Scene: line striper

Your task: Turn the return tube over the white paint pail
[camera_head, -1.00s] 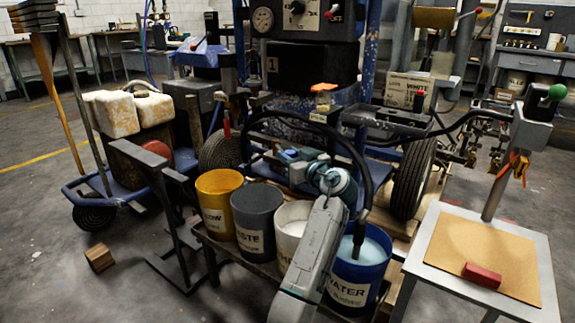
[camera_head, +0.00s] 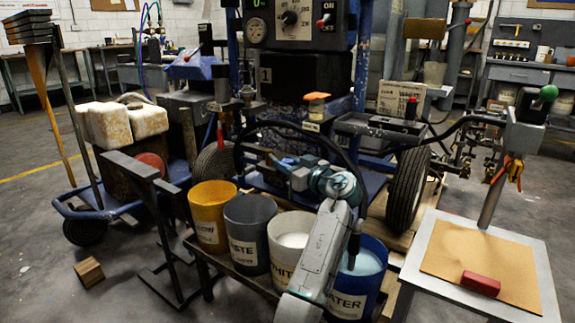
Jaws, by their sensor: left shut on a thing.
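The return tube is a black hose (camera_head: 345,153) that arcs from the left and drops behind my arm. Its lower end (camera_head: 352,262) hangs in the blue water pail (camera_head: 372,290). The white paint pail (camera_head: 283,256) stands just left of it, partly covered by my arm. My left gripper (camera_head: 273,162) points left above the pails, inside the hose's loop. It is shut, seemingly on a part of the return tube; the contact is small and partly hidden. My right gripper does not show.
A yellow pail (camera_head: 207,228) and a dark grey waste pail (camera_head: 247,250) stand left of the white one. The striper's wheel (camera_head: 407,190) is behind. A side table (camera_head: 432,292) with a red block (camera_head: 481,283) stands at right. A dark metal stand (camera_head: 150,195) is at left.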

